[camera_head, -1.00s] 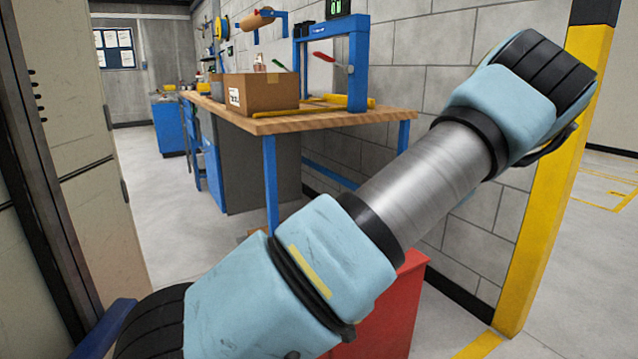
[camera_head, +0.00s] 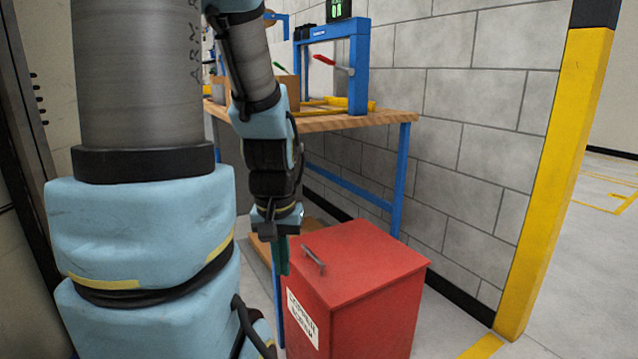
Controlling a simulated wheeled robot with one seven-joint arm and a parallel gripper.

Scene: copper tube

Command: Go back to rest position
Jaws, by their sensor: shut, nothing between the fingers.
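My arm fills the left side of the head view, folded with its forearm hanging down. My gripper (camera_head: 282,262) points downward at the end of it, shut and empty. It shows just left of the red box's top edge in the picture, and I cannot tell how far it is from the box.
A red lidded box (camera_head: 370,265) with a handle on top and a white label stands on the floor. Behind it is a workbench (camera_head: 340,120) with a blue frame. A yellow post (camera_head: 555,180) stands at right. A grey block wall runs behind, and open floor shows at far right.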

